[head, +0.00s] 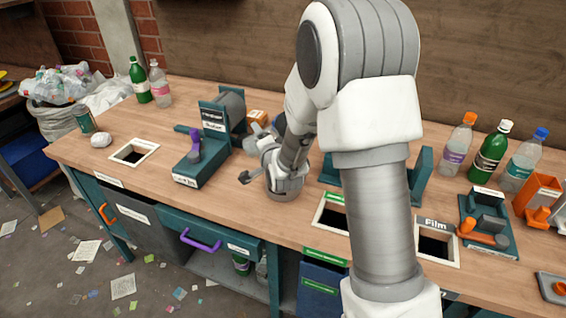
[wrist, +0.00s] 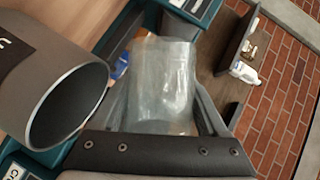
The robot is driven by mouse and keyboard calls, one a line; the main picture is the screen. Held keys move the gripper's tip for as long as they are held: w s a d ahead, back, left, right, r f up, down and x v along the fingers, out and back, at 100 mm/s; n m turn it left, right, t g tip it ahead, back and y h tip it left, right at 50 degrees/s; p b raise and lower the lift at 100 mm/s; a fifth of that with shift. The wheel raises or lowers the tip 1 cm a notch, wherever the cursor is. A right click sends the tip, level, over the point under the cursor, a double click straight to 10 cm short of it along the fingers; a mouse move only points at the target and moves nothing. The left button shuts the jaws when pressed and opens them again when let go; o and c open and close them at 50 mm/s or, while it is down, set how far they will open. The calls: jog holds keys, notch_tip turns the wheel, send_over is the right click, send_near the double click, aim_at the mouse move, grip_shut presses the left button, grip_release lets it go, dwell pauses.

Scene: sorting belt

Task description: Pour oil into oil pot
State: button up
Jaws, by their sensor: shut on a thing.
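My gripper (wrist: 163,100) is shut on a clear, see-through container (wrist: 163,65), which shows between the two fingers in the wrist view. Its contents cannot be made out. A grey cylinder with a wide open mouth and a white letter (wrist: 25,85) is close on the left of the wrist view, beside the held container and apart from it. I cannot tell whether this pot is the cylinder in the wrist view.
A teal machine with a purple lever (head: 196,145) stands left of my gripper. Square openings (head: 133,152) are cut in the wooden bench (head: 110,180). Bottles (head: 490,150) stand at the right, and two more (head: 138,80) at the back left. My arm hides part of the bench.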

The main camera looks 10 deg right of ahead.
aim_at(245, 149)
jog(key=shift+a+r+n, duration=0.1)
jog(key=shift+r+n, duration=0.35)
jog(key=shift+n, duration=0.05)
jog(key=shift+f+n+g+h, duration=0.4)
jog(key=shift+f+n+h, duration=0.1)
jog(key=shift+n+h, duration=0.15)
jog(key=shift+a+r+n+h+p, duration=0.15)
jog(key=shift+r+n+h+p, duration=0.2)
jog(key=shift+r+n+p, duration=0.3)
jog(key=shift+w+a+f, duration=0.1)
jog(key=shift+a+f, duration=0.1)
jog(key=shift+f, duration=0.15)
jog(key=a+n+p, duration=0.1)
jog(key=n+g+h+p, duration=0.1)
jog(key=shift+w+a+f+p, duration=0.2)
jog(key=shift+a+f+p, duration=0.15)
jog(key=shift+f+p, duration=0.05)
jog(key=shift+w+a+f+n+h+p, duration=0.15)
jog(key=shift+a+f+n+h+p, duration=0.45)
jog(key=shift+f+n+p, duration=0.25)
jog(key=shift+w+a+f+n+h+p, duration=0.15)
jog(key=shift+a+f+n+h+p, duration=0.3)
jog(key=shift+f+n+h+p, duration=0.35)
